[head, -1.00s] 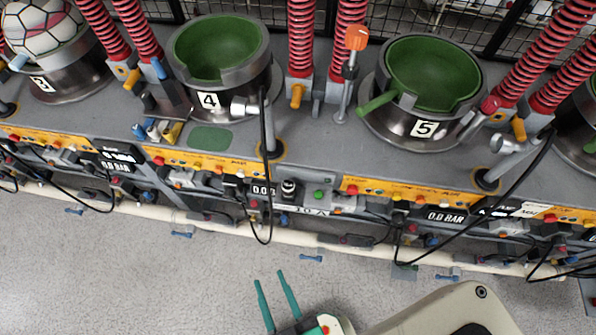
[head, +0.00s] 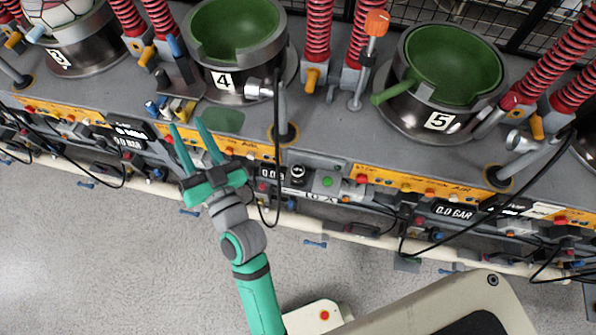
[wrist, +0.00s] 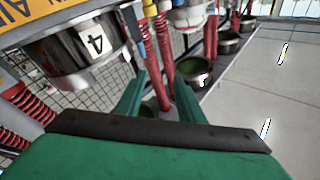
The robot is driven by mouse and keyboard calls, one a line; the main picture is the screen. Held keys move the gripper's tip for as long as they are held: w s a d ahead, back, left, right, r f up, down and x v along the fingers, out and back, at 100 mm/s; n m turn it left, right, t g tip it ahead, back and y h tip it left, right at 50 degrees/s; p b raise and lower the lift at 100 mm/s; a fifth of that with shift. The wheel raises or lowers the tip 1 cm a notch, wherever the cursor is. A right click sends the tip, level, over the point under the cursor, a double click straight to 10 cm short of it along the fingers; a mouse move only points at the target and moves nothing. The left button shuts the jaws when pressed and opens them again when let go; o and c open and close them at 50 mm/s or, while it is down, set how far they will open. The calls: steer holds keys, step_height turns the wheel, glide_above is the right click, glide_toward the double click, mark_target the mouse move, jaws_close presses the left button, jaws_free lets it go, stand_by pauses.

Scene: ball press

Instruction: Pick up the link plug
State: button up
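No part is labelled as the link plug, and I cannot tell for certain which one it is. A small group of blue, white and yellow plug-like pieces (head: 168,108) lies on the grey bench left of press 4, in the head view. My gripper (head: 186,123) is open, with its two green fingers spread and nothing visible between them. In the head view its fingertips appear just below these pieces, over the bench's front edge. The wrist view shows the open fingers (wrist: 160,82), with the press cups and red hoses beyond them.
Press 4 (head: 222,82) and press 5 (head: 437,122) have green cups, with red coiled hoses between them. Black cables hang in front of the yellow control panels (head: 420,184). A pale pipe (head: 350,240) runs low along the front. The grey floor (head: 90,260) is clear.

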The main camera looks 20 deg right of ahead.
steer(key=w+a+r+n+g+y, duration=0.2)
steer(key=a+r+n+g+y, duration=0.2)
steer(key=r+n+y, duration=0.35)
steer(key=w+a+r+n+g+y, duration=0.2)
steer(key=a+r+n+g+y, duration=0.25)
steer(key=r+n, duration=0.5)
steer(key=n+g+h, duration=0.6)
steer(key=g+h, duration=0.6)
steer(key=h, duration=0.3)
glide_above(298, 170)
step_height(298, 170, down, 18)
steer(key=shift+f, duration=5)
steer(key=c, duration=0.8)
